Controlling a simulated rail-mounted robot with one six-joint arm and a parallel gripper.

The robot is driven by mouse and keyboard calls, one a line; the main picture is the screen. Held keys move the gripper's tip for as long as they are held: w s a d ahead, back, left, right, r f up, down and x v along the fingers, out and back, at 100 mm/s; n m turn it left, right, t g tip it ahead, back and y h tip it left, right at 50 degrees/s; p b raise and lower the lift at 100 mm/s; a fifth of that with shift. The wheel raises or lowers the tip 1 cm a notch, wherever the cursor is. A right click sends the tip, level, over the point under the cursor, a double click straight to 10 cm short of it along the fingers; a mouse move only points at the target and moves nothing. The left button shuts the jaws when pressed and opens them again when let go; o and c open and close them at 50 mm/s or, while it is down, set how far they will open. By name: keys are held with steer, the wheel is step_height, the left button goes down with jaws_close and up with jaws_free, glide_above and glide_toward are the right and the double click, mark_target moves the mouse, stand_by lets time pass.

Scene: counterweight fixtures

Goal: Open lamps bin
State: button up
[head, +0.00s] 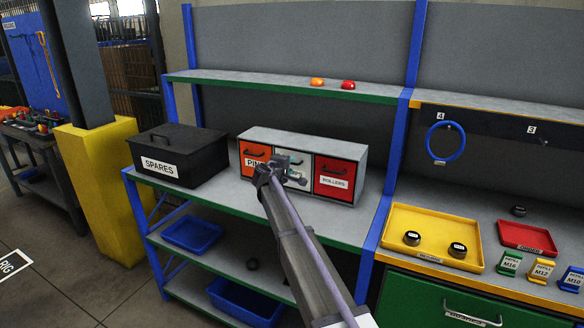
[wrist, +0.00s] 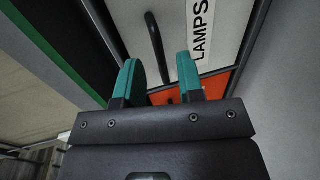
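The lamps bin (head: 294,160) is the pale front in the middle of a grey three-bin cabinet, and it looks closed. In the wrist view its pale front (wrist: 220,55) carries a sideways LAMPS label (wrist: 202,30) and a dark bar handle (wrist: 155,40). My gripper (head: 281,168) is at this front in the head view and hides part of it. In the wrist view my gripper (wrist: 160,75) has its two teal fingers apart. The near end of the handle lines up with the gap between them; I cannot tell how deep it sits there, and no grip shows.
The orange PINS bin (head: 254,155) is left of the lamps bin and the red ROLLERS bin (head: 333,178) is right. A black SPARES box (head: 180,150) stands left of the cabinet (head: 300,140). A shelf (head: 290,85) with two small objects runs above.

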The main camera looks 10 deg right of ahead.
steer(key=x, duration=0.3)
steer(key=shift+w+d+f, duration=0.15)
steer(key=shift+w+d, duration=0.05)
steer(key=shift+w, duration=0.1)
jaws_close()
